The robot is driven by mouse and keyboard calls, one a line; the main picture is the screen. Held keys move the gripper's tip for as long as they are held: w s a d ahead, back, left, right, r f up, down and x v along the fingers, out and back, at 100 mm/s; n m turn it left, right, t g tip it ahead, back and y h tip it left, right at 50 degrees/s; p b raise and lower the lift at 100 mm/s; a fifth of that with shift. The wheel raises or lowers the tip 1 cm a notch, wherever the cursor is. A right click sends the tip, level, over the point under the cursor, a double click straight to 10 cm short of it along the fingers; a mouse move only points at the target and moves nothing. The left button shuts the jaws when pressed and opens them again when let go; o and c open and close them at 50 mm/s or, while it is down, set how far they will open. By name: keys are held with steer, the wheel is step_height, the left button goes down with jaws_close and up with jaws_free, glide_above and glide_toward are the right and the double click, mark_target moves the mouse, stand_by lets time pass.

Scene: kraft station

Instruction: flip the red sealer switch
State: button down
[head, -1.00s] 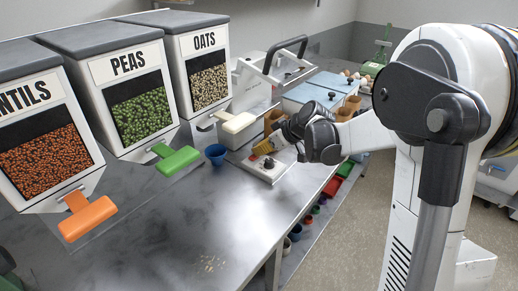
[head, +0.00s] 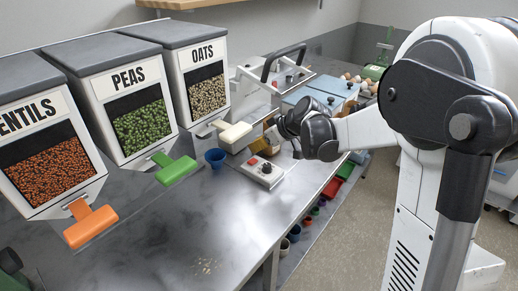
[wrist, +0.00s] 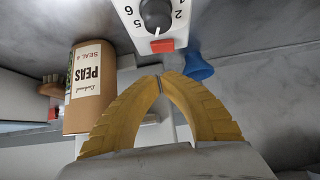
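The sealer's control box (head: 265,175) is white with a black dial and a small red switch (head: 253,161). It sits on the grey bench in the head view. In the wrist view, the red switch (wrist: 162,46) and the numbered dial (wrist: 156,14) are at the top, just beyond my fingertips. My gripper (wrist: 160,79) has two yellow ribbed fingers with their tips together and nothing visible between them. A small gap seems to lie between tips and switch; contact cannot be told. In the head view my gripper (head: 262,147) is behind the box, partly hidden by my wrist.
A brown PEAS pouch (wrist: 90,88) stands left of my fingers in the wrist view. A blue cup (head: 215,159) stands left of the control box. Dispensers with orange (head: 90,227), green (head: 176,170) and white (head: 235,136) levers line the left.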

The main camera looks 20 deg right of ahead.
steer(key=w+p+v, duration=0.1)
steer(key=p+v, duration=0.2)
steer(key=v, duration=0.7)
steer(key=shift+s+d+r, duration=0.2)
steer(key=shift+d+r, duration=0.1)
steer(key=shift+d, duration=0.25)
steer(key=s+a+m+h, duration=0.1)
steer(key=s+m+h, duration=0.1)
steer(key=s, duration=1.1)
steer(key=s+a+r+m+h, duration=0.1)
steer(key=s+m, duration=0.4)
steer(key=s, duration=0.7)
steer(key=shift+s+a+h, duration=0.4)
steer(key=shift+a+h, duration=0.15)
steer(key=shift+h, duration=0.65)
